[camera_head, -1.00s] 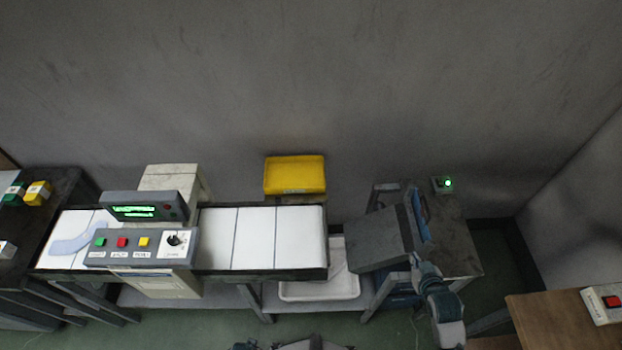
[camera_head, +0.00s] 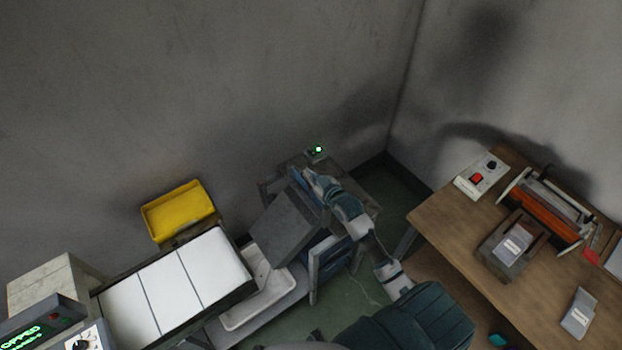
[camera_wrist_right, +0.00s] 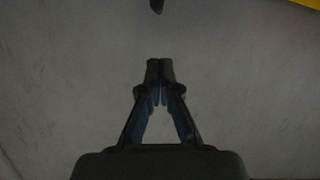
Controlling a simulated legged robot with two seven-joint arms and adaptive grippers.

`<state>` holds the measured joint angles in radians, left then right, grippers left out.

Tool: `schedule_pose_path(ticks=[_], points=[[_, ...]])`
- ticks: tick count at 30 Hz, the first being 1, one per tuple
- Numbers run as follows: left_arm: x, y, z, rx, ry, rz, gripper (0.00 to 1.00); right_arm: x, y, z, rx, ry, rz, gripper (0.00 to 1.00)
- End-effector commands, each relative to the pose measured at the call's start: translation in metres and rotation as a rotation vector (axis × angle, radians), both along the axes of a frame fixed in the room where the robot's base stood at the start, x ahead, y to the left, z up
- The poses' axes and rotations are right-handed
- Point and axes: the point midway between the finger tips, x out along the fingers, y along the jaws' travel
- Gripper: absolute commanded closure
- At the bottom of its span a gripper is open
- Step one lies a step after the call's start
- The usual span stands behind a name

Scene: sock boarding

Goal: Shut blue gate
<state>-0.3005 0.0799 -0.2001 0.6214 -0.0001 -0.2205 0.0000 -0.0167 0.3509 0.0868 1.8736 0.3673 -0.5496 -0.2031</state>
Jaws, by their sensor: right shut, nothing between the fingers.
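A narrow blue panel (camera_head: 298,177), which looks like the blue gate, stands at the upper edge of a tilted grey plate (camera_head: 283,226) in the head view. My right arm hides part of it. My right gripper (camera_head: 309,176) is right beside it; I cannot tell whether they touch. In the right wrist view the fingers (camera_wrist_right: 160,66) are together at the tips, with nothing held, in front of a plain grey surface. Whether the gate is open or shut is not clear. My left gripper is not in view.
A white-topped conveyor (camera_head: 170,290) and a yellow bin (camera_head: 179,211) are at the left. A white tray (camera_head: 232,322) sits below the plate. A small box with a green light (camera_head: 316,152) stands behind my gripper. A wooden table (camera_head: 449,222) with devices is at the right.

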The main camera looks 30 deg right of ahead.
Motion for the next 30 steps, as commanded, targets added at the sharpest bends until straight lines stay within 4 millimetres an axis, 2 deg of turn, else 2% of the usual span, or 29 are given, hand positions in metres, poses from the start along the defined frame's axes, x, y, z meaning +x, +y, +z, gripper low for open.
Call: schedule_pose_path(ticks=[1, 3, 9, 23, 30], points=[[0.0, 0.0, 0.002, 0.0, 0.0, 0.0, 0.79, 0.01, 0.001, -0.001, 0.002, 0.0, -0.001, 1.0], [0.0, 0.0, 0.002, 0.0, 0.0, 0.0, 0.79, 0.006, -0.002, -0.017, 0.0, 0.006, 0.0, 1.0], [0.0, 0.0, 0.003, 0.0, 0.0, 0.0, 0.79, 0.005, -0.006, -0.037, -0.001, 0.002, 0.001, 1.0], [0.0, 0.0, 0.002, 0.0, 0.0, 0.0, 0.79, 0.005, -0.007, -0.043, 0.0, 0.002, 0.001, 1.0], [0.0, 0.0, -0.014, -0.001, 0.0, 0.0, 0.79, 0.005, -0.007, -0.075, 0.0, 0.003, 0.0, 1.0]])
